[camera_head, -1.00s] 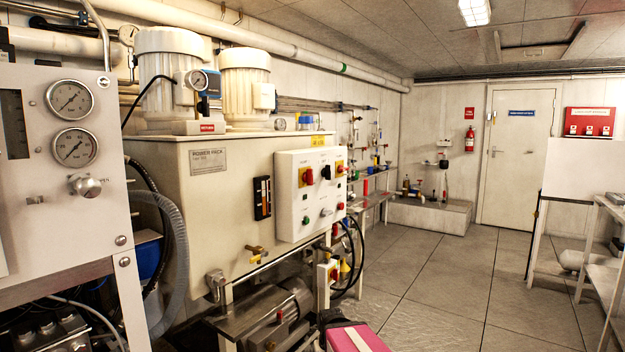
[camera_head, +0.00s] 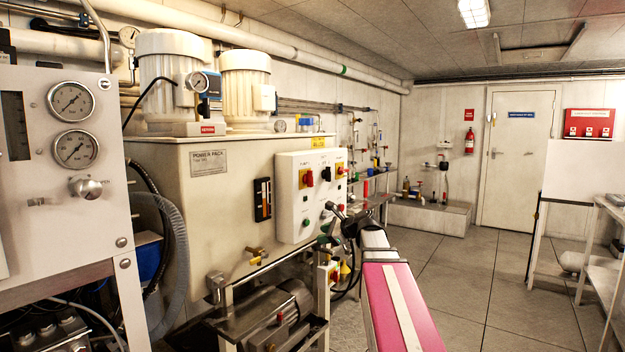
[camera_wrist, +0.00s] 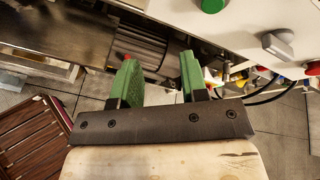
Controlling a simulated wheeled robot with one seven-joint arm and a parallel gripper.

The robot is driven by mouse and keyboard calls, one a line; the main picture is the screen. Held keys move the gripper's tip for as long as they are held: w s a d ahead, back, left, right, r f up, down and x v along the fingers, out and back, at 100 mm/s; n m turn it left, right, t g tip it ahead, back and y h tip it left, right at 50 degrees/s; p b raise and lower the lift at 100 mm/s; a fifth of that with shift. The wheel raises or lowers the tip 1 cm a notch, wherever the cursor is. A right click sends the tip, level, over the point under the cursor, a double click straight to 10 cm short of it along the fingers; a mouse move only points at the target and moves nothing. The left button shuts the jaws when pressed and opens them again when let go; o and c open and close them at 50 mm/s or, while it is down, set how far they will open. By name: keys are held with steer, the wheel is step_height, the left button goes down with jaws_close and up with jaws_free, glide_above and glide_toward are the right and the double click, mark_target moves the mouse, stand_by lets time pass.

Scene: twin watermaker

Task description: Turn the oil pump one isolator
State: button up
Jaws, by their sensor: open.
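A grey control box (camera_head: 293,215) on the power pack's front carries two red-on-yellow rotary switches, one at its left (camera_head: 306,178) and one at its right (camera_head: 340,170). Their labels are too small to read, so I cannot tell which is the oil pump one isolator. My gripper (camera_head: 330,222) is in front of the box's lower part, below both switches. In the wrist view my gripper (camera_wrist: 158,68) has its green fingers apart with nothing between them. That view shows the box's green button (camera_wrist: 212,5), grey knob (camera_wrist: 278,44) and a red knob (camera_wrist: 313,68).
The cream power pack tank (camera_head: 220,210) stands behind the box, with a motor (camera_head: 285,305) and pipework below. A gauge panel (camera_head: 60,190) is close at the left. Black cables hang under the box. The floor (camera_head: 470,290) at the right is clear.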

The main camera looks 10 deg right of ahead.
mark_target(310, 178)
steer(key=w+d+r+m+t+y, duration=0.1)
steer(key=d+r+m+t+y, duration=0.15)
steer(key=r, duration=0.65)
steer(key=w+d+r+m+t+y, duration=0.15)
steer(key=r+m, duration=0.25)
steer(key=r, duration=0.6)
steer(key=shift+h, duration=0.4)
steer(key=x, duration=0.9)
steer(key=shift+w+a+f, duration=0.2)
steer(key=shift+w+a, duration=0.05)
steer(key=shift+a, duration=0.05)
jaws_close()
